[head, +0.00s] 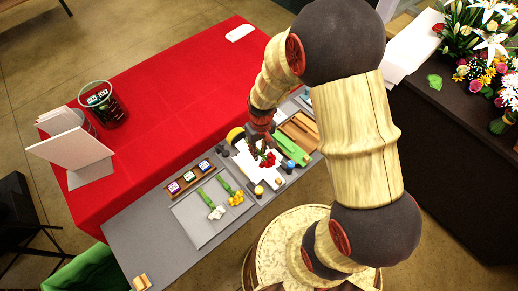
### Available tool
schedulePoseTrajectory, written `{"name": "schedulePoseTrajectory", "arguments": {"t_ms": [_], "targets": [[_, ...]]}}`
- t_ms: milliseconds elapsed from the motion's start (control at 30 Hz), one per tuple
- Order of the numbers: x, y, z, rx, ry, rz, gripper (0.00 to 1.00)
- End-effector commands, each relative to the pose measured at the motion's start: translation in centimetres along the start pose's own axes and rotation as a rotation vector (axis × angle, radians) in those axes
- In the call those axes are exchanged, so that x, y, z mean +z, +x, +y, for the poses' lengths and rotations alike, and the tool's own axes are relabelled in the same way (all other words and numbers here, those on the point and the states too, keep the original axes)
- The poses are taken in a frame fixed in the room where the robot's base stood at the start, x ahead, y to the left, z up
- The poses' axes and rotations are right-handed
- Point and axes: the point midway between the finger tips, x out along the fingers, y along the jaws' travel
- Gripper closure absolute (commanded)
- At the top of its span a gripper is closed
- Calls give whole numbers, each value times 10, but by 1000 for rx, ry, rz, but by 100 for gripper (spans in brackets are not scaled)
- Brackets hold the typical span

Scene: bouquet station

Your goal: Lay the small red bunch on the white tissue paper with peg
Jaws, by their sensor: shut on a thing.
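The small red bunch (267,159) shows its red heads just below my gripper (259,144) in the head view. My gripper points down and is shut on the bunch, near its stem end. The bunch is over the white tissue paper (268,176), which lies on the grey work surface. I cannot tell whether the bunch touches the paper. My gripper's fingers are small and partly hidden by the wrist and arm. I cannot make out a peg for certain.
A grey tray (197,226) with white and yellow bunches lies to the left. A brown rack (188,178) with small labelled pots is behind it. Small jars (259,191) stand by the paper's edge. Green and wooden pieces (296,147) lie to the right. The red cloth (185,85) has free room.

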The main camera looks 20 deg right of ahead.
Motion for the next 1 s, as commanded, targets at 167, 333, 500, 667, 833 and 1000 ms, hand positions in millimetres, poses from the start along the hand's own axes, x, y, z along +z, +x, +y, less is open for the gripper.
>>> {"name": "schedulePoseTrajectory", "arguments": {"t_ms": [167,333,500,667,833,1000], "targets": [[0,20,1,0,0,0,100],[0,35,2,0,0,0,100],[0,48,2,0,0,0,100],[0,54,2,0,0,1,100],[-1,55,2,0,0,1,100],[-1,54,2,0,0,1,100]]}}
